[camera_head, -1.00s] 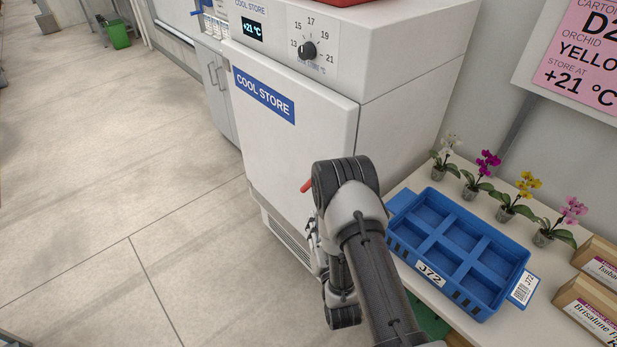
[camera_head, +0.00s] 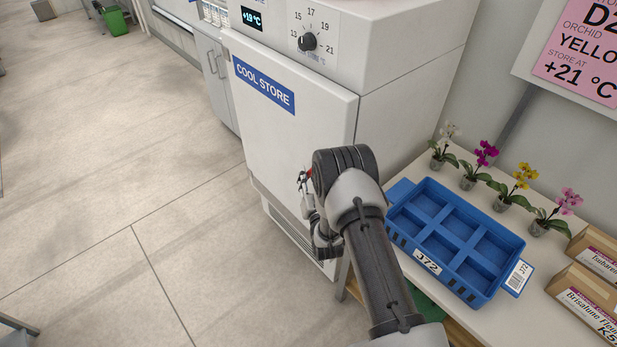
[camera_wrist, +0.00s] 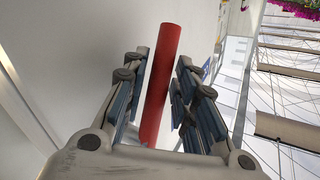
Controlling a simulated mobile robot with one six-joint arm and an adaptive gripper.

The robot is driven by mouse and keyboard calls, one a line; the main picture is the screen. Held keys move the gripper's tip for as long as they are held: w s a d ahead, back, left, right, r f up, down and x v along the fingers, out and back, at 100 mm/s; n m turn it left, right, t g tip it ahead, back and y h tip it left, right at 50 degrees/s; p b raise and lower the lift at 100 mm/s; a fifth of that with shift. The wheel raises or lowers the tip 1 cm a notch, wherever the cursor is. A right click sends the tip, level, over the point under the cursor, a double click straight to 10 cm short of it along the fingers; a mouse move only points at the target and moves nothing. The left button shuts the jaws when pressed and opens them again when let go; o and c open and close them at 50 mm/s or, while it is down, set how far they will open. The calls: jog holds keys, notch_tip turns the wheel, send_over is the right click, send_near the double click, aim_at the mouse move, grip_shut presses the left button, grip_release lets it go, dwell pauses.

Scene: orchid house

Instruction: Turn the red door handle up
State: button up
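The red door handle (camera_wrist: 162,85) is a round bar. In the wrist view it runs lengthwise between the two fingers of my gripper (camera_wrist: 162,64). The fingers are apart, with a gap at the right of the bar; the left finger is close to it, and contact is unclear. In the head view only a small red bit of the handle (camera_head: 310,172) shows beside my wrist, which hides the rest. My gripper (camera_head: 303,181) is in front of the white cool store door (camera_head: 300,130), which looks shut.
The cool store's display (camera_head: 252,18) reads about +19 °C, beside a black dial (camera_head: 307,42). To the right, a blue crate (camera_head: 402,243) with empty compartments stands on a bench, near several potted orchids (camera_head: 468,182) and boxes (camera_head: 585,300). The floor (camera_head: 120,190) at left is clear.

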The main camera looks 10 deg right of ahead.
jog(key=shift+w, duration=0.5)
grip_shut()
dwell(0.3)
